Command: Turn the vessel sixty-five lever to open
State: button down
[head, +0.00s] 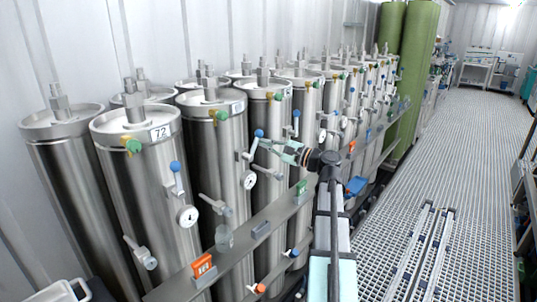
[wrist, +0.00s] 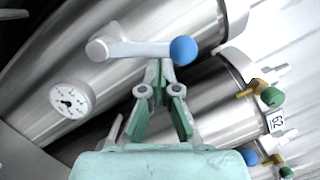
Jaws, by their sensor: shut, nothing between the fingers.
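In the wrist view a steel vessel (wrist: 135,25) has a grey lever (wrist: 137,49) ending in a blue ball (wrist: 183,50). The lever lies across the picture just ahead of my gripper (wrist: 160,64). My fingers are shut and empty, their tips close by the lever near the ball; I cannot tell whether they touch. In the head view my gripper (head: 266,141) reaches left to this blue-ball lever (head: 259,133) at the row of vessels. No label reading sixty-five is legible, so I cannot confirm this vessel's number.
A pressure gauge (wrist: 70,98) sits beside the lever. A neighbouring vessel carries a number label (wrist: 276,121) and a green knob (wrist: 271,96). The nearest front vessel has label 72 (head: 160,132). A rail (head: 262,222) runs before the vessels. The grated floor (head: 465,150) is open at right.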

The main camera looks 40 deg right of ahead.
jog(key=n, duration=0.1)
jog(key=a+r+n+b, duration=0.1)
jog(key=n, duration=0.1)
jog(key=a+r+n+g, duration=0.1)
jog(key=n, duration=0.1)
jog(key=shift+s+b, duration=0.25)
jog(key=shift+b, duration=0.05)
jog(key=shift+s+a+r, duration=0.1)
jog(key=shift+a, duration=0.3)
